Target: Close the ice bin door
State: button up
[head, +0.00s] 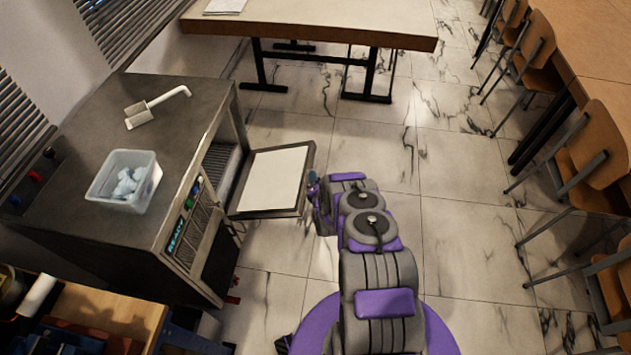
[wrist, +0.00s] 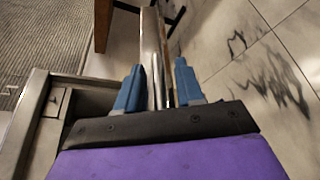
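The ice bin door (head: 273,180) is a dark-framed panel with a pale inner face. It hangs open, sticking out nearly level from the front of the steel ice bin (head: 150,200), whose opening (head: 218,165) shows dark behind it. My gripper (head: 313,185) is at the door's outer right edge. In the wrist view, the two blue fingers of my gripper (wrist: 158,88) stand apart, one on each side of the narrow door edge (wrist: 152,45) and thin metal bars. I cannot tell whether the fingers touch them.
A clear tub of ice (head: 122,182) and a white scoop (head: 157,106) are on the bin's top. A wooden table (head: 320,22) stands behind, and chairs (head: 590,145) line the right. A cluttered wooden bench (head: 100,305) is at lower left. Marble floor (head: 465,225) is clear right of my arm.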

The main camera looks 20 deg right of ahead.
grip_shut()
dwell(0.3)
dwell(0.3)
